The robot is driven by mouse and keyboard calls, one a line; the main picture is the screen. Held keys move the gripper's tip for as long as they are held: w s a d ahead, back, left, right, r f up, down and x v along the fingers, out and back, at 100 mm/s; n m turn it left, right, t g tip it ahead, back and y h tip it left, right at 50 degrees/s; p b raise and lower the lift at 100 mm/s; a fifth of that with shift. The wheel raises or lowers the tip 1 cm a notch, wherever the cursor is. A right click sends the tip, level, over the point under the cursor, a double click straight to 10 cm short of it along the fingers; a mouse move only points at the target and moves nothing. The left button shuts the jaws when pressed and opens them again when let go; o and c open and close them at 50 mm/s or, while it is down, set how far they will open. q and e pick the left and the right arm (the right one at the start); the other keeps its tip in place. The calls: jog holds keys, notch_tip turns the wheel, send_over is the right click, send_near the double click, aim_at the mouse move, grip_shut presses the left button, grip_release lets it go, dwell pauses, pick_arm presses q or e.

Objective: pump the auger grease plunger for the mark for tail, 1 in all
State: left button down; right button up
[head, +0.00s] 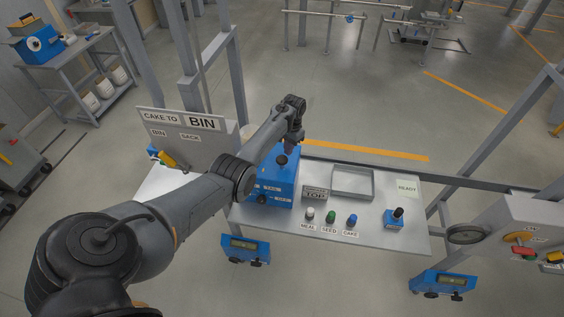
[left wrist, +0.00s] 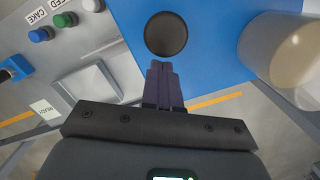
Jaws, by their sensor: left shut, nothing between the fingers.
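A blue box (head: 285,185) stands on the left part of the grey bench. A round black plunger knob (head: 281,160) sits on its top, and its front has small black knobs and labels too small to read surely. My left gripper (head: 291,146) is over the top of the box, close to the knob. In the left wrist view its dark fingers (left wrist: 163,82) are shut together and empty. There the black knob (left wrist: 166,34) lies just beyond the fingertips on the blue top (left wrist: 210,45); I cannot tell whether they touch. My right gripper is not in view.
The bench (head: 290,222) carries white, green and blue buttons (head: 331,217), an empty tray (head: 353,182) and a small blue joystick box (head: 394,219). A sign panel (head: 185,130) stands left. A white cylinder (left wrist: 290,55) is beside the blue box.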

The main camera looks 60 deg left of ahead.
pick_arm(q)
jog(key=shift+r, duration=0.15)
jog(key=shift+r+p, duration=0.55)
jog(key=shift+p, duration=0.15)
notch_tip(320, 180, up, 10)
jog(key=w+p, duration=0.1)
jog(key=p, duration=0.6)
jog(key=shift+a+f+p, duration=0.15)
jog(key=shift+f+p, duration=0.1)
jog(key=shift+p, duration=0.05)
